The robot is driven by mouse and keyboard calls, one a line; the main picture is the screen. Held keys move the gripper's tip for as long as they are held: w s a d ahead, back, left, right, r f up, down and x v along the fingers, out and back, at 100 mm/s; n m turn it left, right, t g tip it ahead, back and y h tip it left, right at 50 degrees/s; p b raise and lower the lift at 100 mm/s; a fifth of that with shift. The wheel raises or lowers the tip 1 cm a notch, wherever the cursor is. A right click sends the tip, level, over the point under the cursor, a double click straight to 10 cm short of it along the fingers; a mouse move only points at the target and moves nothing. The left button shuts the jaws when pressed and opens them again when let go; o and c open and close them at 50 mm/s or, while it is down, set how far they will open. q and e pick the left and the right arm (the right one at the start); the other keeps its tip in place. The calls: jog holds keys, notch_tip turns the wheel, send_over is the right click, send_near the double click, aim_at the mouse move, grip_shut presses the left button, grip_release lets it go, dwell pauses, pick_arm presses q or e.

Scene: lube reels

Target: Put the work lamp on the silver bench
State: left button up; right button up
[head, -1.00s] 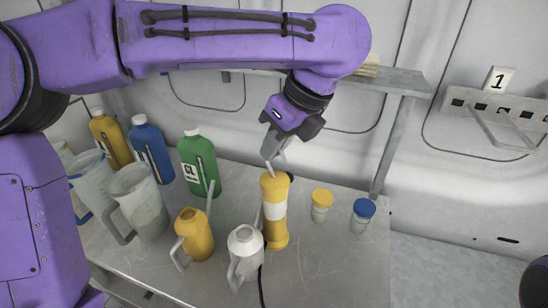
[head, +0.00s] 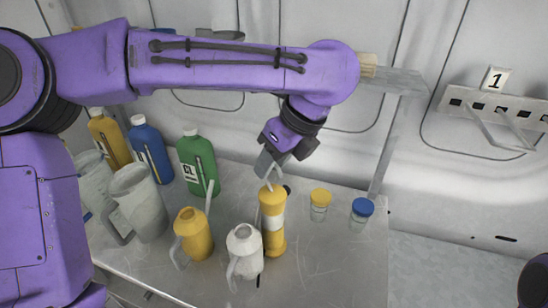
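The work lamp (head: 271,240), a yellow cylinder with a white band and a thin hook on top, is upright over the silver bench (head: 325,265), behind and right of a white jug. Its base is at or very near the bench top; I cannot tell whether it touches. My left gripper (head: 268,176) is directly above the lamp, its fingers at the hook. It appears shut on the hook, though the fingertips are small and partly hidden. My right gripper is not in view.
The white jug (head: 244,252) and a yellow jug (head: 192,235) stand close left. Green (head: 196,160), blue (head: 150,150) and yellow bottles and clear jugs (head: 140,205) stand farther left. Two small jars (head: 320,205) (head: 361,213) stand right. The bench's front right is clear.

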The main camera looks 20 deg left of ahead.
pick_arm(q)
jog(key=p+v, duration=0.1)
jog(key=v, duration=1.1)
jog(key=shift+s+d, duration=0.1)
jog(key=shift+d, duration=0.05)
